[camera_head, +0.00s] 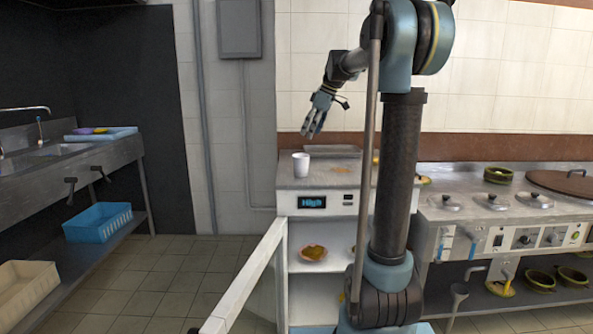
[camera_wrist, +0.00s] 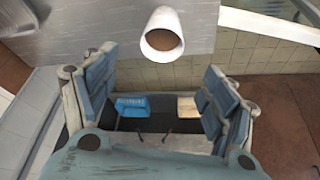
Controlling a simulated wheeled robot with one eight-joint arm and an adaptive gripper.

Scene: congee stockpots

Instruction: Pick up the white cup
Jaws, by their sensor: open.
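The white cup (camera_head: 301,164) stands upright on the left front part of the metal counter (camera_head: 330,181) in the head view. My gripper (camera_head: 318,114) is above the counter, a little above and to the right of the cup in the picture. In the wrist view the cup (camera_wrist: 163,36) shows at the top centre, with a brown inside visible through its round rim. My gripper (camera_wrist: 156,100) has its two blue-padded fingers spread wide, with nothing between them. The cup is beyond the fingertips and apart from them.
Below the counter are a "High" display (camera_head: 312,202) and open shelves with an orange-brown bowl (camera_head: 313,253). A white rail (camera_head: 245,280) stands in front. A stove with lidded pots (camera_head: 491,201) is on the right. A sink counter (camera_head: 60,170) and blue basket (camera_head: 97,222) are left.

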